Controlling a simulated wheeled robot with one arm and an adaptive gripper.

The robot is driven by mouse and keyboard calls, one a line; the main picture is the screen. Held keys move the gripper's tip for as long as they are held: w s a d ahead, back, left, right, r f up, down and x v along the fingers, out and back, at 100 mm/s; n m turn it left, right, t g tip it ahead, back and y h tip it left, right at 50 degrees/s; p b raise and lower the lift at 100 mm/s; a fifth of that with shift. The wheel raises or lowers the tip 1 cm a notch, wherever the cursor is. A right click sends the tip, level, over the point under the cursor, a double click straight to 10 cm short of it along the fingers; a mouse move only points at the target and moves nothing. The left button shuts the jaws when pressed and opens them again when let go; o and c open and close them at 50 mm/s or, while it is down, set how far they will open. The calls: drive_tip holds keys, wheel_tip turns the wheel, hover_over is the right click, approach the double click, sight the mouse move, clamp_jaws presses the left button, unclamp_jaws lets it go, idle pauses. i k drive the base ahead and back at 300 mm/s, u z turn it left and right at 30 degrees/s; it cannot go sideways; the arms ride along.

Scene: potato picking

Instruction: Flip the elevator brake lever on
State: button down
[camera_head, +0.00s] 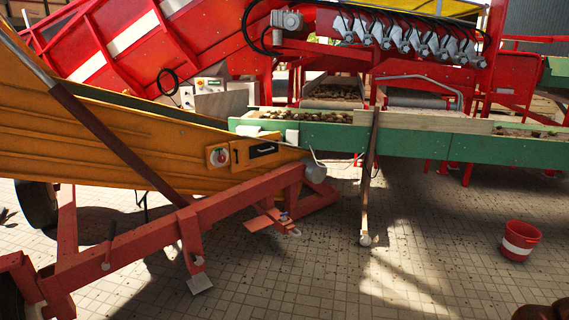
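The yellow elevator (130,135) slopes down from the upper left to the middle, on a red wheeled frame (150,238). A control box with a red knob (219,157) sits on the elevator's side. My gripper is not in view, and nothing is seen touching the lever.
A green conveyor (430,143) carrying potatoes crosses the right half. A grey-tipped support leg (366,205) stands mid-floor. A red bucket with a white band (519,240) stands at right. Dark reddish rounded shapes show at bottom right. The tiled floor (330,280) in front is clear.

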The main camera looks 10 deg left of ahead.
sight(106, 266)
drive_tip(key=u, duration=0.95)
drive_tip(key=i, duration=1.2)
drive_tip(key=u, duration=1.35)
drive_tip(key=i, duration=2)
drive_tip(key=u, duration=0.3)
